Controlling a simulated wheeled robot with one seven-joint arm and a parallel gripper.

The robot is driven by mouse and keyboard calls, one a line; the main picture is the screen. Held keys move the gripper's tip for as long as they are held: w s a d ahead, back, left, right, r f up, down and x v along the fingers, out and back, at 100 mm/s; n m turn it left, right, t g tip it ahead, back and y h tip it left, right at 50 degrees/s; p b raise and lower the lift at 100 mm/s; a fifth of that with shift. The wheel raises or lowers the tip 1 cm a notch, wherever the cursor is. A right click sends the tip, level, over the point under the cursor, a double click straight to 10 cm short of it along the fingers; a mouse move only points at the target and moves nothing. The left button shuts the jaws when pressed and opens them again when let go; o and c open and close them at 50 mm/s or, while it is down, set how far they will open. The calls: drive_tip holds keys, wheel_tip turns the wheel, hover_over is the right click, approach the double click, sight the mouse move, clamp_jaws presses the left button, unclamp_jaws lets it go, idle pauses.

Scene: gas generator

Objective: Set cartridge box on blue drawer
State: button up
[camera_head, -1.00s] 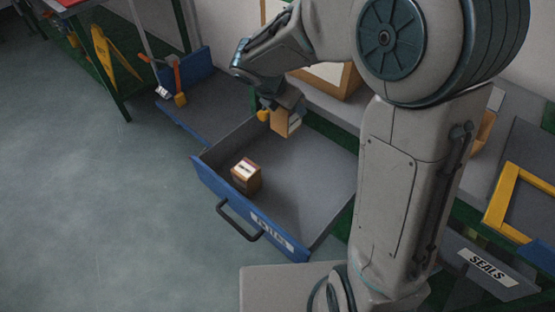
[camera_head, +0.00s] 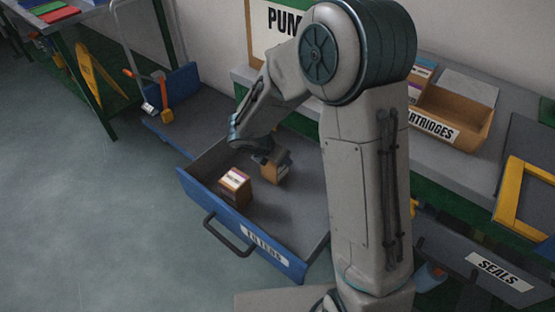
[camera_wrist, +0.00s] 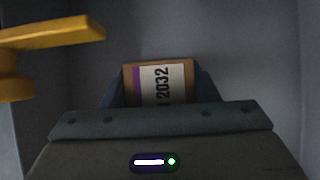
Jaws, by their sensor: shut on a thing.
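The blue-fronted drawer (camera_head: 190,187) labelled FILTERS is pulled open, with a grey interior and a black handle. My gripper (camera_head: 268,160) is inside the drawer's outline, shut on a brown cartridge box (camera_head: 277,173). Another brown box (camera_head: 235,185) with a white-labelled top stands in the drawer to the left of the held one.
A wooden bin (camera_head: 445,115) labelled CARTRIDGES stands on the bench at right. A SEALS drawer (camera_head: 495,270) is at lower right. A yellow part (camera_wrist: 50,38) shows left in the wrist view. Floor at left is clear.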

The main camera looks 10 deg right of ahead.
drive_tip(key=shift+f, duration=0.4)
drive_tip(key=shift+f, duration=0.1)
drive_tip(key=o, duration=1)
drive_tip(key=shift+o, duration=0.2)
